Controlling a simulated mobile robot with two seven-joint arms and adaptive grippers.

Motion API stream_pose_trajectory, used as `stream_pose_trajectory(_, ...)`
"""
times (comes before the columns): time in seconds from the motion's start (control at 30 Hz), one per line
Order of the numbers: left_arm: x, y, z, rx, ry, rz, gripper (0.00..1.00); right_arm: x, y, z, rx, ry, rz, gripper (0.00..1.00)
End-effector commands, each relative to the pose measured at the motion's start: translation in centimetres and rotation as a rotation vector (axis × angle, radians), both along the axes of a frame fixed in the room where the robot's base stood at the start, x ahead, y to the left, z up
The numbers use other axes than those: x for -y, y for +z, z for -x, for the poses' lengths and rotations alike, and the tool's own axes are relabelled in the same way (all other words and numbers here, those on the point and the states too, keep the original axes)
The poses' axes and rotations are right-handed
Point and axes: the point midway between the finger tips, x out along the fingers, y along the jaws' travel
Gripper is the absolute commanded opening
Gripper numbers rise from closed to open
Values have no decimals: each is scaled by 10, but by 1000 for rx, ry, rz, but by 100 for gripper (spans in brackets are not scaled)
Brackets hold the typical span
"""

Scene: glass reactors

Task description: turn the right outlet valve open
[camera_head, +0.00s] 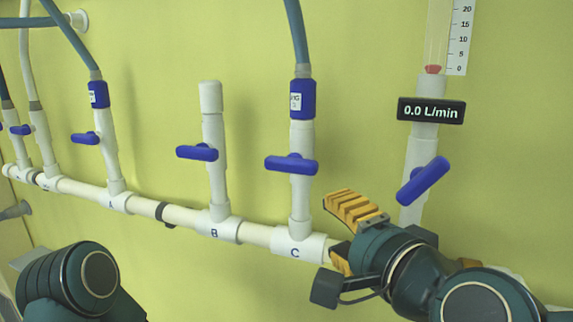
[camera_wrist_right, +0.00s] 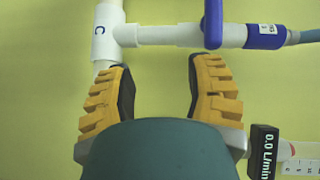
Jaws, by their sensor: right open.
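The C outlet is a white upright pipe with a blue valve handle (camera_head: 291,164) set crosswise to it. The C handle also shows at the top of the right wrist view (camera_wrist_right: 212,22). Further right, another blue handle (camera_head: 423,181) sits tilted on the pipe below the flow display. My right gripper (camera_head: 332,235) is open and empty, low between these two pipes, beside the C tee (camera_head: 298,246). In the right wrist view its yellow fingers (camera_wrist_right: 160,82) are spread, with only wall between them. They appear apart from the C handle. My left gripper is out of view.
The B handle (camera_head: 197,152) and A handle (camera_head: 86,138) stand crosswise on pipes to the left, along a white header pipe (camera_head: 75,188). The flow display (camera_head: 431,111) reads 0.0 L/min. A grey-blue hose (camera_head: 297,30) rises from C. Yellow-green wall lies behind.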

Motion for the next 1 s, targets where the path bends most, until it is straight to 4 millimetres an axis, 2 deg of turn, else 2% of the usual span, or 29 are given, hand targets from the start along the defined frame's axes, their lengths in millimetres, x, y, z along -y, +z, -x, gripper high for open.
stream_pose_trajectory(0.03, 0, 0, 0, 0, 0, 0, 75, -1, 18, 14, 33, 0, -36, 53)
stream_pose_trajectory(0.13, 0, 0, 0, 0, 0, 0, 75, -2, 41, 34, 67, 4, -96, 53)
stream_pose_trajectory(0.23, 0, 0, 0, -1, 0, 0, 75, -3, 53, 46, 86, 8, -131, 53)
stream_pose_trajectory(0.37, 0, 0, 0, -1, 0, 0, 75, -5, 57, 49, 92, 11, -145, 53)
stream_pose_trajectory(0.57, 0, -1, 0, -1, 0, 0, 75, -13, 57, 32, 89, 11, -145, 53)
stream_pose_trajectory(1.0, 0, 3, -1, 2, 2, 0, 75, -41, 56, -29, 88, 11, -144, 53)
